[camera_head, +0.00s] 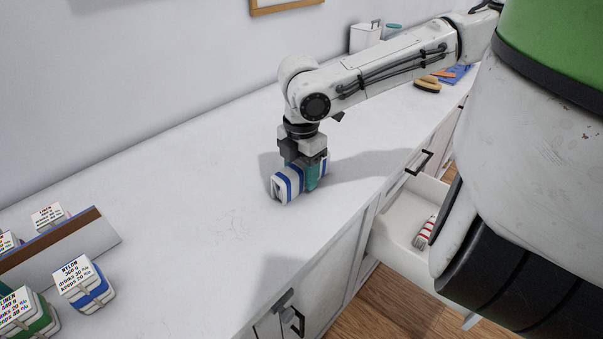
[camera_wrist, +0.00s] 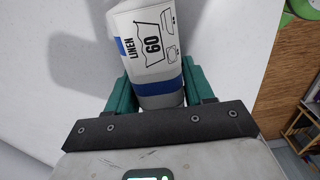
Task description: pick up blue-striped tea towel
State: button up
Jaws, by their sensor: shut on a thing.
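The blue-striped tea towel (camera_head: 287,184) is a rolled white bundle with blue bands on the white counter. My gripper (camera_head: 303,172) reaches down over it, its teal fingers shut around its right part. In the wrist view the towel (camera_wrist: 155,55) sits between the two teal fingers of my gripper (camera_wrist: 160,90), and a label reading "LINEN" and "60" faces the camera. The towel is at or just above the counter surface; I cannot tell whether it touches.
Labelled bundles with blue (camera_head: 84,286) and green (camera_head: 28,318) bands stand at the lower left by a brown-topped white divider (camera_head: 65,245). An open drawer (camera_head: 400,235) holds a red-striped item (camera_head: 425,232). A brush (camera_head: 427,84) lies at the back right. The counter middle (camera_head: 200,220) is clear.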

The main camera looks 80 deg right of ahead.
jog(key=shift+c, duration=0.5)
jog(key=shift+r, duration=0.5)
notch_tip(320, 180, up, 2)
jog(key=shift+r+p, duration=0.25)
jog(key=shift+p, duration=0.15)
jog(key=s+a+r+b, duration=0.2)
jog(key=s+r+b, duration=0.1)
jog(key=s+r, duration=0.2)
